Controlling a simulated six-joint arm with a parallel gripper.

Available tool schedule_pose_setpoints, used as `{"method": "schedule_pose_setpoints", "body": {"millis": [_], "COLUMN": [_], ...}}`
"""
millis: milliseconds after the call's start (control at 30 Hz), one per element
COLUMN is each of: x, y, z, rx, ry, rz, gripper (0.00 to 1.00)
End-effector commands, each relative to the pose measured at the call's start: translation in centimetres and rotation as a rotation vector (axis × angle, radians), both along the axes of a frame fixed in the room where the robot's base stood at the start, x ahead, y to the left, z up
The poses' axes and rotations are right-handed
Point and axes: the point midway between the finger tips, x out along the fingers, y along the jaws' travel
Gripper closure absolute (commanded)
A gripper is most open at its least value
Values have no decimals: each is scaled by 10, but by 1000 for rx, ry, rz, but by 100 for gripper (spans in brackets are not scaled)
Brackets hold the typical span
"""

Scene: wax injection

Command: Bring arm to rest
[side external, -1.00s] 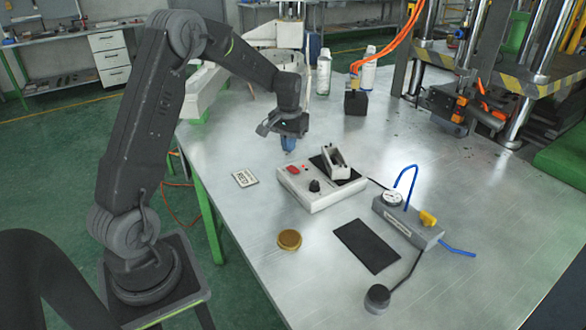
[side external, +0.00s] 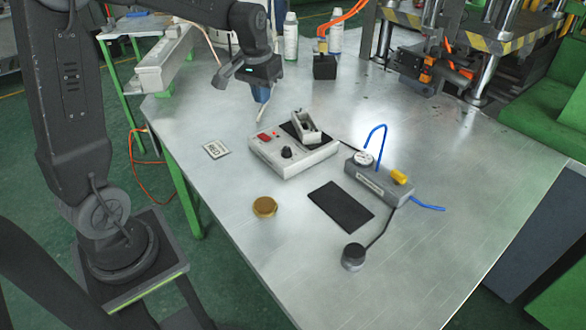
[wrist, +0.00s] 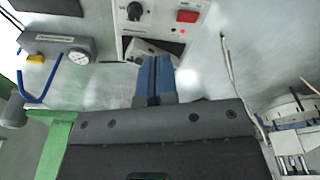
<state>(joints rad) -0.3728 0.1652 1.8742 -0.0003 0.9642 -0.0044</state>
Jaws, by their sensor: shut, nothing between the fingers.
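My gripper (side external: 261,96) hangs from my arm over the metal table (side external: 250,247), behind and left of the white control box (side external: 292,152). Its blue fingers (wrist: 153,80) are together with nothing between them, pointing down in the side view. They are clear of the table and the box. In the wrist view, the control box (wrist: 165,22) with its red switch and black knob lies beyond the fingertips. The fingers partly cover the cradle on the box there.
A gauge block (side external: 379,181) with a blue hose, a black mat (side external: 341,207), a brass disc (side external: 265,207), a label card (side external: 216,149) and a black knob (side external: 353,256) lie on the table. Bottles (side external: 290,37) and a press (side external: 470,45) stand behind.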

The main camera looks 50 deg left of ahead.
Motion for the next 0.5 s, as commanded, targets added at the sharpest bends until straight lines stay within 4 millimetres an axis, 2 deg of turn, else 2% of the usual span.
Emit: {"method": "schedule_pose_setpoints", "body": {"millis": [33,200,333,500], "x": [-14,-63,-105,-154], "y": [-20,-73,-106,-134], "z": [16,47,59,59], "rx": [13,40,55,65], "ry": [-33,-126,-200,-286], "rz": [-36,-142,-220,-310], "gripper": [100,100,100,100]}}
